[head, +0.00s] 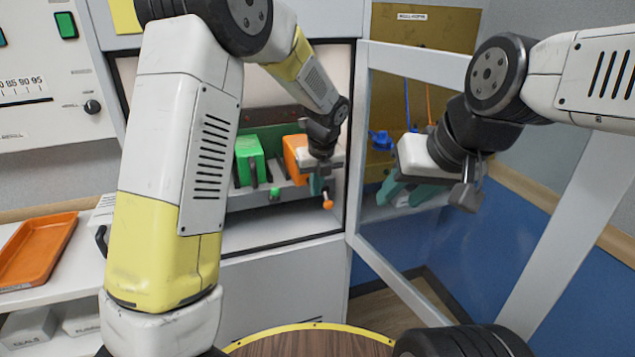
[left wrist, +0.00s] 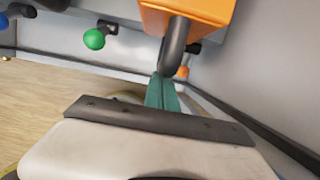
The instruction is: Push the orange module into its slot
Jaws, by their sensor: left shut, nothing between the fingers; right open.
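The orange module (head: 296,159) sits in the rack inside the open cabinet, to the right of a green module (head: 249,160). Its orange body (left wrist: 188,14) and dark curved handle (left wrist: 174,45) show in the left wrist view. My left gripper (head: 318,184) is shut and empty, in front of the orange module and partly covering it. In the left wrist view its teal fingertips (left wrist: 163,90) are close to the handle; I cannot tell whether they touch. My right gripper (head: 403,192) is open and empty, by the cabinet's swung-out glass door, apart from the module.
The rack (head: 275,189) carries a green knob (head: 274,194) and an orange knob (head: 327,203) at its front. The door frame (head: 356,140) stands open at right. An orange tray (head: 38,251) lies on the left shelf. A round wooden table (head: 310,344) is in front.

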